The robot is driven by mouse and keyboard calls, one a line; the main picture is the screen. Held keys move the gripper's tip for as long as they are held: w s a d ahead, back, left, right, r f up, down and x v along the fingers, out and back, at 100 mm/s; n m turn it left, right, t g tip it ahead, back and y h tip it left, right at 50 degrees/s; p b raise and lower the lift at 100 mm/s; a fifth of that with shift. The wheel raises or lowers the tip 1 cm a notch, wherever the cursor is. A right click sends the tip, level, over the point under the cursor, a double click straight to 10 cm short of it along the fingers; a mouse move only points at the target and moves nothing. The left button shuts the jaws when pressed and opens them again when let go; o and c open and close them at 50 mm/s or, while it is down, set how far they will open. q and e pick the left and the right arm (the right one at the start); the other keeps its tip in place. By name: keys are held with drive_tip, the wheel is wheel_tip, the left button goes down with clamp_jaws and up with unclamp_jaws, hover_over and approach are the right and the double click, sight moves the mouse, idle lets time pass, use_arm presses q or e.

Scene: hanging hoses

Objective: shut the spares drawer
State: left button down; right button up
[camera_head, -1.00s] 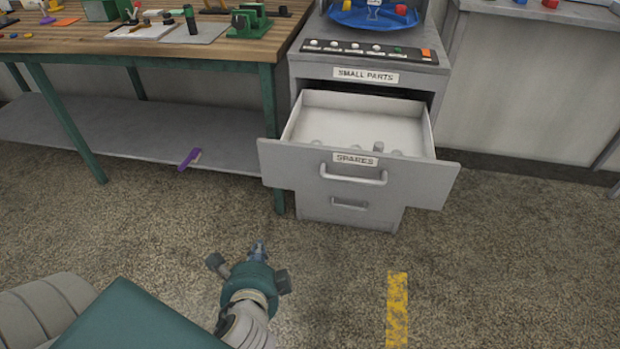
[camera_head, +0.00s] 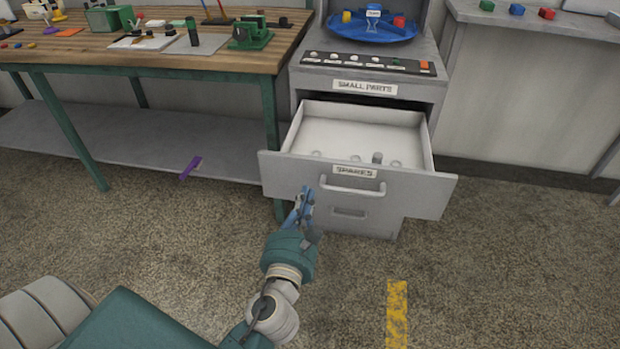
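The spares drawer (camera_head: 413,190) stands pulled out of the grey cabinet (camera_head: 300,83), below the label SMALL PARTS. Its front carries a SPARES label and a bar handle (camera_head: 353,190). Several small pale parts and one grey cylinder (camera_head: 377,158) lie inside. My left gripper (camera_head: 304,199) is just in front of the left part of the drawer front, left of the handle. Its fingers point up toward the drawer; whether they touch it or how far they are open cannot be told. My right gripper does not show.
A wooden workbench (camera_head: 120,62) with tools stands at the left, its green leg beside the drawer. A purple object (camera_head: 190,168) sits at the lower shelf's edge. A blue turntable (camera_head: 352,32) tops the cabinet. Floor in front is clear, with a yellow stripe (camera_head: 397,312).

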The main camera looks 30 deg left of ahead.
sight(312, 173)
use_arm(q)
drive_tip(key=x, duration=0.4)
drive_tip(key=shift+w, duration=0.15)
drive_tip(key=shift+w+a, duration=0.2)
drive_tip(key=shift+w, duration=0.25)
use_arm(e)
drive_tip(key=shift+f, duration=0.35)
